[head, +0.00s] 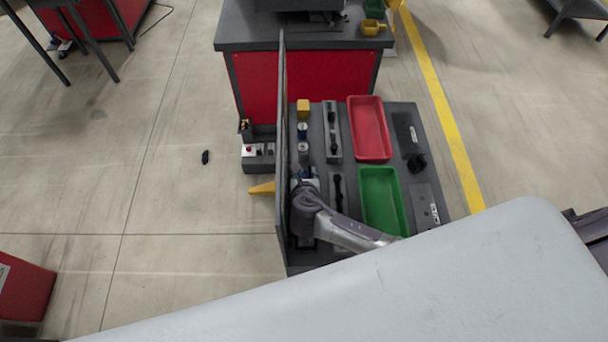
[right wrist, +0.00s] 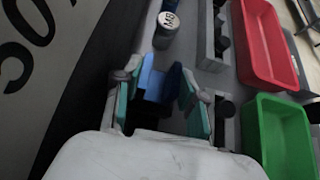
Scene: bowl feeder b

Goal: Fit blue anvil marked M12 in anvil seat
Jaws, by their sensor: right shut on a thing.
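My right gripper (head: 303,180) is over the left strip of the dark bench, close beside an upright panel. In the right wrist view its teal-padded fingers (right wrist: 160,92) are shut on a blue block-like piece, the blue anvil (right wrist: 152,84). No M12 mark on it can be read from here. Just beyond it stands a grey cylinder with a marked top (right wrist: 168,22); its lettering is too small to read surely. I cannot make out the anvil seat, and what lies under the held piece is hidden. My left gripper is not in view.
The upright panel (head: 283,120) walls the bench's left side. Grey holders with dark parts (head: 333,130) stand to the right. Beyond them are a red tray (head: 369,128) and a green tray (head: 381,198). A yellow block (head: 303,107) stands at the far end.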

